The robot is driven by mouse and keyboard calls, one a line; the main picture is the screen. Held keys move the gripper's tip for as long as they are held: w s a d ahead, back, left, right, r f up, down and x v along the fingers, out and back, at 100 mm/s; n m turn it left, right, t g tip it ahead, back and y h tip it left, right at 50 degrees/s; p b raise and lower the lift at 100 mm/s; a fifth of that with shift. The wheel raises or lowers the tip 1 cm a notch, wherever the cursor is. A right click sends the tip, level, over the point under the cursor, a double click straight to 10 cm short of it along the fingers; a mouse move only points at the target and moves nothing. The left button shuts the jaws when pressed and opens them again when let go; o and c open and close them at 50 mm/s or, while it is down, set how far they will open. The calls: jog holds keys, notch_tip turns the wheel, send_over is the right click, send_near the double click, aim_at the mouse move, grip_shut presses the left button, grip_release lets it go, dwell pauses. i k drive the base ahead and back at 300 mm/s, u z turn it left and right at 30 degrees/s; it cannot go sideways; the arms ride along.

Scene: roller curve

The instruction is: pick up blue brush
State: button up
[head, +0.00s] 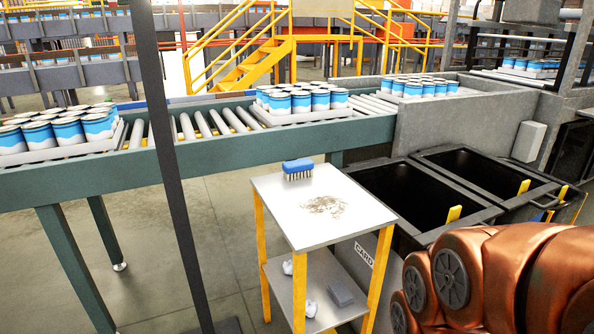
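The blue brush (298,167) lies at the far left corner of a small white-topped table (290,212) with yellow legs. Its blue back faces up and its dark bristles point down onto the table top. A patch of brown dirt or debris (325,205) is on the table top, in front and to the right of the brush. My copper-coloured arm shows at the lower right, apart from the table. My gripper is not in the view, so its opening is hidden.
A roller conveyor (205,124) with trays of blue and white cans runs behind the table. Open black bins (421,195) stand to the right. A dark upright post (170,160) rises at left. The lower shelf (325,290) holds crumpled white items and a grey block.

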aim_at(299, 168)
jog(key=z, duration=1.2)
jog(key=i, duration=1.3)
jog(key=u, duration=2.35)
